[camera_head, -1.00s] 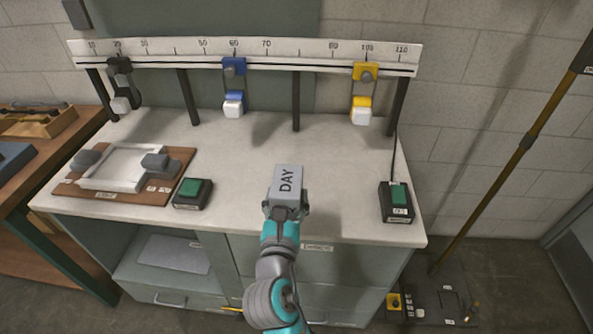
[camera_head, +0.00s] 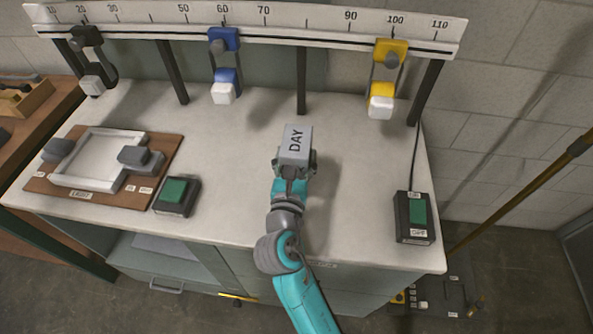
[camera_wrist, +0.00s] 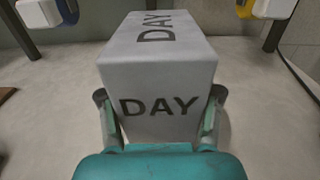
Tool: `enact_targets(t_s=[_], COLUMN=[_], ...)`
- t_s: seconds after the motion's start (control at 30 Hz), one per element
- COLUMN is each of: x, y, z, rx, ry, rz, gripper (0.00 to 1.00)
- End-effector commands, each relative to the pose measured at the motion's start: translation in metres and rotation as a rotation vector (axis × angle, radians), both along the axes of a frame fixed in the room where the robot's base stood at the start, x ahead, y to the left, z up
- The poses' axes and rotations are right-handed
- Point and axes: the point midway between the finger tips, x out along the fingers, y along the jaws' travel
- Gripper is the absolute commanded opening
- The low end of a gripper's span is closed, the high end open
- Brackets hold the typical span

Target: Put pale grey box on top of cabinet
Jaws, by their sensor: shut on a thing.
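The pale grey box (camera_head: 295,141), marked "DAY", is held over the middle of the cabinet's white top (camera_head: 235,190). In the wrist view the box (camera_wrist: 158,85) fills the middle, with "DAY" on its top and near faces. My gripper (camera_head: 293,168) is shut on the box, one finger on each side; in the wrist view the gripper (camera_wrist: 160,118) shows both fingers against its sides. I cannot tell whether the underside of the box touches the top.
A scale rail (camera_head: 300,22) on dark posts spans the back, with black, blue and yellow hanging clamps. A brown board with a white frame (camera_head: 65,180) and a green-button box (camera_head: 177,195) lie left. Another green-button box (camera_head: 414,217) stands right. The top around the box is clear.

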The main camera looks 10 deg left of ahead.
Motion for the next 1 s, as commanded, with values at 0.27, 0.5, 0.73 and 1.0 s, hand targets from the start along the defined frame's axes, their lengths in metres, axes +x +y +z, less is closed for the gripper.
enact_targets(t_s=[0.27,0.5,0.73,1.0], x=[0.0,0.0,0.0,0.0], y=[0.0,0.0,0.0,0.0], z=[-0.028,-0.057,-0.06,-0.063], rx=[-0.001,-0.001,0.001,0.0], ry=[-0.001,-0.001,-0.002,-0.001], rz=[0.0,0.0,0.001,0.0], gripper=[0.24,0.24,0.24,0.77])
